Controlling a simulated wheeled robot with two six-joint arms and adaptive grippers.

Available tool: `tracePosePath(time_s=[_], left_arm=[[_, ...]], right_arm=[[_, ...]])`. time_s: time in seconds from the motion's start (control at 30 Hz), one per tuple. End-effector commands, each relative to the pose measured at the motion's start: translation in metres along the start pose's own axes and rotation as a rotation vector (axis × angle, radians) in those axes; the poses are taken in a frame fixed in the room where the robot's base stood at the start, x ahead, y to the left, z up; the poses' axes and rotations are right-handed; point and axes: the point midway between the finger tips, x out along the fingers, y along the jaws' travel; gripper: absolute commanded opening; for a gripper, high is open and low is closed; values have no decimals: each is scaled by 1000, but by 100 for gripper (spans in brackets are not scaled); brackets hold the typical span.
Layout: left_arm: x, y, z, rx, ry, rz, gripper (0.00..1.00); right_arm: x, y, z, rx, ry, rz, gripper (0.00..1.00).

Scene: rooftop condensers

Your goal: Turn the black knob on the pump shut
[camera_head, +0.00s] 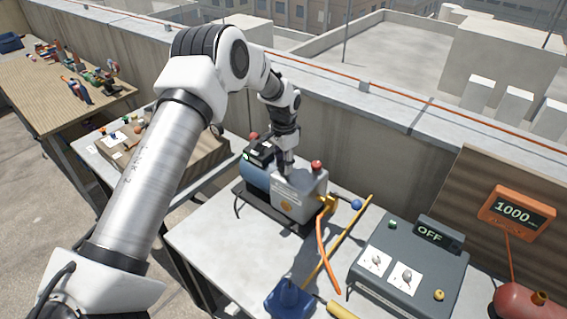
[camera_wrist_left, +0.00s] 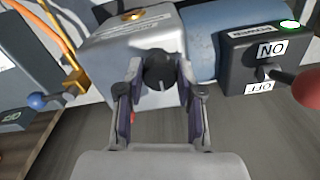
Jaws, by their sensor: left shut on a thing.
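The pump stands on the grey table, with a blue motor (camera_head: 257,174) and a grey metal housing (camera_head: 299,196). The black knob (camera_wrist_left: 160,70) is on the housing's side in the left wrist view, with a pale line on its face. The knob is hidden in the head view. My left gripper (camera_wrist_left: 160,75) is shut on the black knob, one finger on each side of it. In the head view the left gripper (camera_head: 287,172) is at the pump, its fingertips hidden. My right gripper is in neither view.
A power box (camera_wrist_left: 262,62) with a red-tipped lever, marked ON and OFF, is beside the knob. An orange hose (camera_head: 326,252) and a blue-ended valve (camera_head: 356,204) are at the pump's right. A grey console (camera_head: 405,270) reads OFF; an orange gauge (camera_head: 515,213) reads 1000.

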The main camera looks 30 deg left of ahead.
Motion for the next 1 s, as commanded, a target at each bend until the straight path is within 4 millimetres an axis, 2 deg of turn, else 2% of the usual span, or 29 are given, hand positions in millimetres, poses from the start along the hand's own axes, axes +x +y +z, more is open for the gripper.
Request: tracePosePath(time_s=[0.03, 0.4, 0.43, 0.5, 0.83, 0.93, 1.0], left_arm=[[4, 2, 3, 5, -9, 6, 1], [4, 2, 2, 8, -9, 5, 1], [4, 2, 2, 8, -9, 5, 43], [4, 2, 2, 8, -8, 5, 61], [-2, 1, 0, 7, -2, 1, 61], [-13, 0, 0, 7, 0, 0, 61], [-28, 0, -1, 7, 1, 0, 61]], right_arm=[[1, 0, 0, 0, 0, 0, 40], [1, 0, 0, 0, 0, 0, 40], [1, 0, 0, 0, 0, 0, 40], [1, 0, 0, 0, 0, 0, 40], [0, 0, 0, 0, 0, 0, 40], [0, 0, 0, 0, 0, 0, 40], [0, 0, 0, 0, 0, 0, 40]])
